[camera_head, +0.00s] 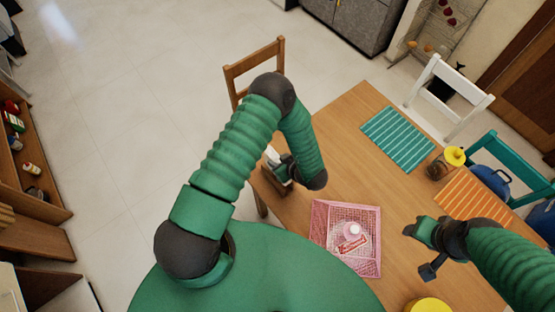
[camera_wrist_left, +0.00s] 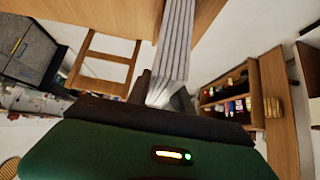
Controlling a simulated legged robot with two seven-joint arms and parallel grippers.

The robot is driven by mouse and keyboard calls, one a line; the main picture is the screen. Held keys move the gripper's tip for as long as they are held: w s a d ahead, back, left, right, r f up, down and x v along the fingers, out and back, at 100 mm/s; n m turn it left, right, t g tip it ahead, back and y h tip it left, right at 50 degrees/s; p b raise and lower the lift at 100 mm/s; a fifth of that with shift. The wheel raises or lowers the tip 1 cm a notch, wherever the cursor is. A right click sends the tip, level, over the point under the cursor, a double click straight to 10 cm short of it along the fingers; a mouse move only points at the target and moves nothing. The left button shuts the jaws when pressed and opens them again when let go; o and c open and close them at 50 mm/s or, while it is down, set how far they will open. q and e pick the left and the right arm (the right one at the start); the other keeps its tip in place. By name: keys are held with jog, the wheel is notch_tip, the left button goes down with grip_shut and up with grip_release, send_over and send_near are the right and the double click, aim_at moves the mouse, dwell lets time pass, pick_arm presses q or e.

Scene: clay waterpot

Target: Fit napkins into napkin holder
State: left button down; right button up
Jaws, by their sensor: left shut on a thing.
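My left gripper (camera_head: 281,172) is at the table's left corner, partly hidden behind my own arm. It is shut on a white stack of napkins (camera_head: 272,156). In the left wrist view the napkins (camera_wrist_left: 176,45) show as a thin layered stack standing out from between the dark fingers. A small brown piece beside the left gripper may be the napkin holder, but I cannot tell. My right gripper (camera_head: 425,249) is open and empty over the right side of the table, its fingers apart.
A pink basket (camera_head: 319,224) with a bottle and a red-white box stands on the wooden table (camera_head: 335,150). Chairs stand around the table. The table's middle is clear.

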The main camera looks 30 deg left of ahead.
pick_arm(q)
jog(key=shift+p, duration=0.4)
dwell(1.1)
jog(key=shift+f+b, duration=2.75)
jog(key=shift+f, duration=0.85)
jog(key=c, duration=1.1)
grip_release()
jog(key=shift+o, duration=0.2)
jog(key=shift+d, duration=0.1)
jog(key=b+v, duration=0.2)
jog(key=v, duration=1.4)
jog(key=shift+d+r, duration=0.2)
jog(key=shift+d, duration=0.1)
jog(key=shift+s, duration=0.1)
